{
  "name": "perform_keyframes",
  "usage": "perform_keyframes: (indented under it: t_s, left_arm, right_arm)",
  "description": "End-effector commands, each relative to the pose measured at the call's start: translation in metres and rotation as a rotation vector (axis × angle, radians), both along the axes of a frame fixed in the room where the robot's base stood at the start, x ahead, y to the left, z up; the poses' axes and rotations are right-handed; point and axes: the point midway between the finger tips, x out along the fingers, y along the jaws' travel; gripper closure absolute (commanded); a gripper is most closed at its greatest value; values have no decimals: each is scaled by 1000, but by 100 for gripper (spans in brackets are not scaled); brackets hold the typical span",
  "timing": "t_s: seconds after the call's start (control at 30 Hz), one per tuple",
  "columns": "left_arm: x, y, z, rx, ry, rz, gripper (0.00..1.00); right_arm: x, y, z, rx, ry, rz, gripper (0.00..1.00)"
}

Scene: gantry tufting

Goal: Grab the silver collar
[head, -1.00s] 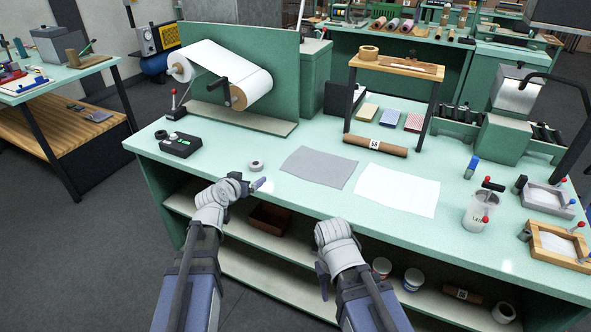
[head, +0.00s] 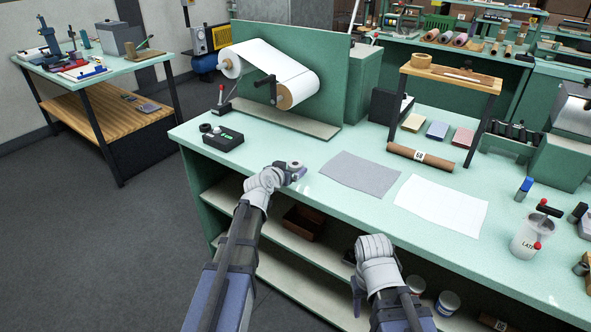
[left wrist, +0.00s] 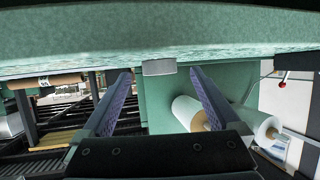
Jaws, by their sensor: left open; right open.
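The silver collar (head: 295,165) is a small pale ring on the green bench top, near its front edge. My left gripper (head: 296,175) reaches over the front edge and is right at the collar, partly overlapping it in the head view. In the left wrist view the collar (left wrist: 159,67) shows as a grey block between the tips of the two open fingers (left wrist: 160,75), with a gap on either side. My right gripper (head: 357,298) hangs in front of the bench, below the top, open and away from the collar.
A black control box (head: 222,138) and a white roll stand (head: 280,80) are at the left. A grey sheet (head: 360,173) and a white sheet (head: 440,203) lie to the right of the collar. Shelves (head: 290,235) are under the bench front.

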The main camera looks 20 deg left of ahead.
Motion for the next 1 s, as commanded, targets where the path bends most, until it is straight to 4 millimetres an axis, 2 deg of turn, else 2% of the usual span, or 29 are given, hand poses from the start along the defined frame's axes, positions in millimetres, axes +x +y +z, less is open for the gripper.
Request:
perform_keyframes:
  t_s: [0.03,0.1,0.37,1.0]
  left_arm:
    - [11,-1,-6,1,0,-1,4]
    - [17,-3,-9,0,0,-2,4]
    - [18,-3,-7,1,0,-1,5]
    - [18,-3,-7,0,0,0,77]
  right_arm:
    - [0,0,-6,0,0,0,50]
    - [0,0,-8,0,0,0,50]
    - [0,0,-7,0,0,0,50]
    - [0,0,-7,0,0,0,50]
